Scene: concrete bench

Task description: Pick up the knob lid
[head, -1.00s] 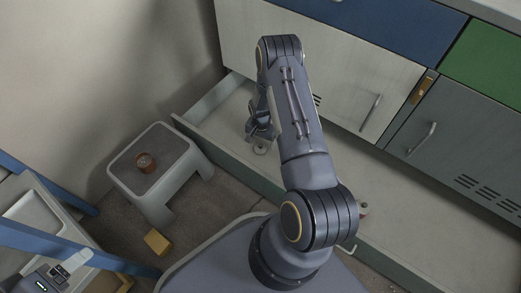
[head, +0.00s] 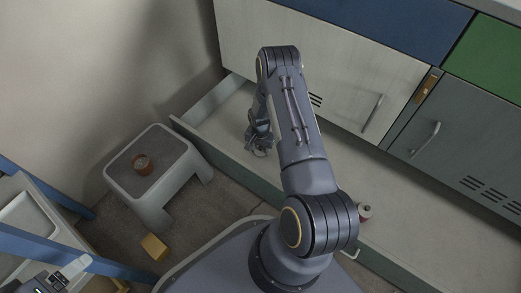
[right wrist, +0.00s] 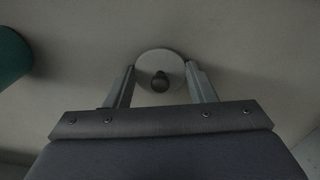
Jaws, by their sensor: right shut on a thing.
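The knob lid is a pale round disc (right wrist: 172,57) with a dark round knob (right wrist: 160,82), seen in the right wrist view between my fingers. My right gripper (right wrist: 160,68) is shut on it, one finger at each side of the disc. In the head view my right gripper (head: 259,148) is low inside the open drawer, near its left end, and mostly hides the lid.
The long open drawer (head: 405,235) has a raised front wall. A small dark-topped pot (head: 365,212) is beside my arm. A teal cylinder (right wrist: 12,58) stands left of the lid. A stool (head: 170,188) holds a brown round item (head: 142,165); a yellow block (head: 154,247) lies on the floor.

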